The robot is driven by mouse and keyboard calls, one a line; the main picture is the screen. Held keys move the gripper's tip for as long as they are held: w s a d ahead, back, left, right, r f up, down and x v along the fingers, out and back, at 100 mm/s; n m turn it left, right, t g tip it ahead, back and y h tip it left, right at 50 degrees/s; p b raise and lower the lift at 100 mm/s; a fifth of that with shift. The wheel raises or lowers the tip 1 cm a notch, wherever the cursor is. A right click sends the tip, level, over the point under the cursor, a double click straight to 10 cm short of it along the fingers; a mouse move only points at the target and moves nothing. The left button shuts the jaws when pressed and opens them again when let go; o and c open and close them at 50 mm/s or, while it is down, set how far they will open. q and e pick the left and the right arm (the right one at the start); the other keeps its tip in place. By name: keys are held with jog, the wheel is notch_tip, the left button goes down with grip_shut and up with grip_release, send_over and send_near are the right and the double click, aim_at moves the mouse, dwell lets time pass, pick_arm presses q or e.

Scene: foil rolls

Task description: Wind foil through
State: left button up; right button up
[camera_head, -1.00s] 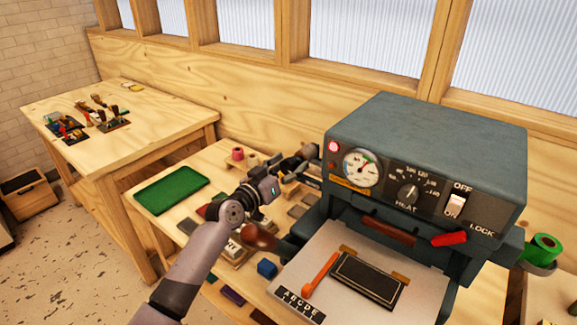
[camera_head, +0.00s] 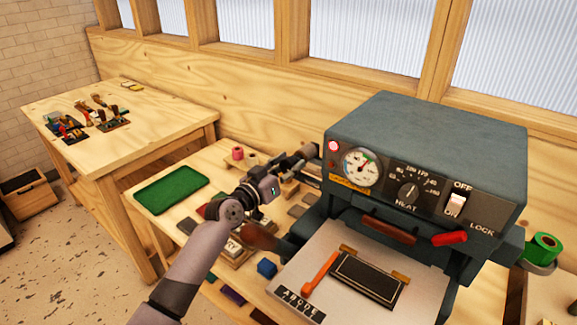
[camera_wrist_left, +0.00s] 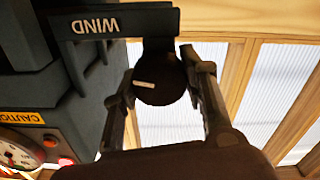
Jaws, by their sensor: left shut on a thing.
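The grey-blue foil press (camera_head: 430,140) stands on the bench at the right in the head view. A green foil roll (camera_head: 541,250) sits at its right side. In the left wrist view, a dark round knob (camera_wrist_left: 160,90) with a pale mark sits beside a bracket (camera_wrist_left: 110,22) lettered WIND. My left gripper (camera_wrist_left: 162,76) is shut on this knob, one finger on each side. In the head view my left gripper (camera_head: 306,158) is at the press's left side, and the knob is hard to make out there. My right gripper is not in view.
A red-handled lock lever (camera_head: 450,238) and a power switch (camera_head: 456,205) are on the press front. Its pale bed (camera_head: 350,240) holds a dark plate.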

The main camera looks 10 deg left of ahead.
pick_arm(q)
jog(key=shift+f+m+b, duration=0.15)
jog(key=shift+m+b, duration=0.55)
jog(key=shift+b, duration=0.1)
jog(key=shift+m+b, duration=1.1)
jog(key=shift+m, duration=0.1)
jog(key=m+b, duration=0.1)
jog(key=m, duration=0.1)
jog(key=shift+m+b, duration=0.3)
jog(key=shift+m, duration=0.1)
jog(key=shift+d+m, duration=0.1)
jog(key=shift+m, duration=0.7)
jog(key=shift+m+b, duration=0.35)
jog(key=shift+m, duration=0.65)
jog(key=m, duration=0.2)
jog(key=shift+s+m, duration=0.1)
jog(key=shift+m, duration=0.2)
jog(key=m, duration=0.1)
jog(key=m+p, duration=0.1)
jog(key=m, duration=0.1)
jog(key=shift+s+r, duration=0.15)
jog(key=shift+r, duration=0.05)
jog(key=shift+m+p, duration=0.4)
jog(key=shift+m, duration=1.4)
